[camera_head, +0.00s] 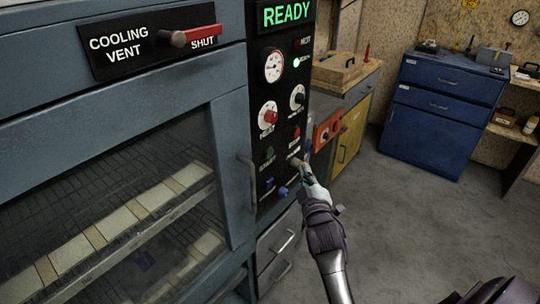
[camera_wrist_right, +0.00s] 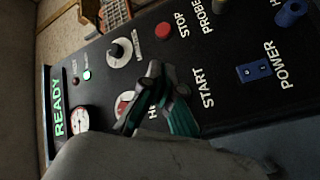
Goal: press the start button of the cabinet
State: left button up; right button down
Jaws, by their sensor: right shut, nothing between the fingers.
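The cabinet (camera_head: 228,130) fills the left of the head view. Its black control panel (camera_head: 262,100) carries the green start button (camera_head: 270,152), above a START label. In the wrist view the START label (camera_wrist_right: 204,88) shows sideways, and the fingers seem to cover the button itself. My right gripper (camera_head: 298,165) is shut and empty. In the head view it appears right of the start button, in front of the panel's lower right part; I cannot tell whether it touches the panel. My left gripper is not in view.
A red stop button (camera_wrist_right: 163,30), a blue power switch (camera_wrist_right: 253,71), a blue knob (camera_head: 283,191) and dials surround the start button. The display (camera_head: 286,12) reads READY. A door handle (camera_head: 252,184) stands left of the panel. Open floor (camera_head: 410,225) lies to the right, before a blue cabinet (camera_head: 430,125).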

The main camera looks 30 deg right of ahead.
aim_at(269, 153)
jog(key=w+a+b, duration=0.3)
jog(key=w+b, duration=0.1)
jog(key=w, duration=0.4)
jog(key=shift+a, duration=0.25)
jog(key=shift+w, duration=0.1)
dwell(1.3)
jog(key=shift+w+a, duration=0.15)
jog(key=shift+w, duration=0.2)
jog(key=shift+w+a, duration=0.1)
jog(key=shift+w, duration=0.25)
dwell(0.5)
jog(key=shift+s, duration=0.1)
jog(key=shift+s+d+p, duration=0.25)
jog(key=shift+s+p, duration=0.15)
jog(key=shift+s, duration=0.3)
